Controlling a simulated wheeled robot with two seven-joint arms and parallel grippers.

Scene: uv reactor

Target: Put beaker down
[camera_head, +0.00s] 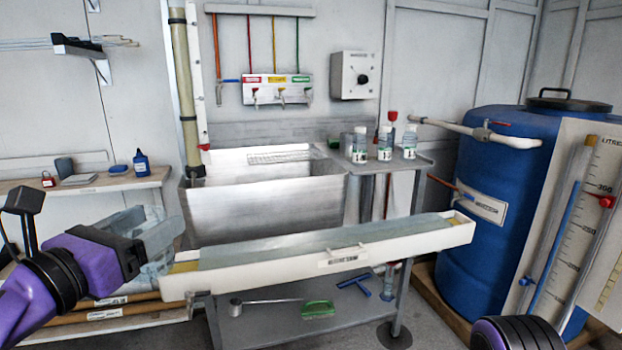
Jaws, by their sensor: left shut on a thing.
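My left gripper (158,238) comes in from the left and is shut on a clear, bluish beaker (157,266). The beaker is held in the air at the left end of the white trough, in front of the wooden shelf. The gripper's dark body hides part of it, and its clear walls make its tilt and contents hard to tell. Whether it touches the trough's end cannot be told. Only a dark, rounded part of my right arm shows at the bottom right; its gripper is out of view.
The long white trough (330,265) crosses the middle, before a steel sink (262,207). Several labelled bottles (385,148) stand on a steel side table (425,160). A wooden shelf (100,184) at left holds small items. A blue barrel (470,245) stands right.

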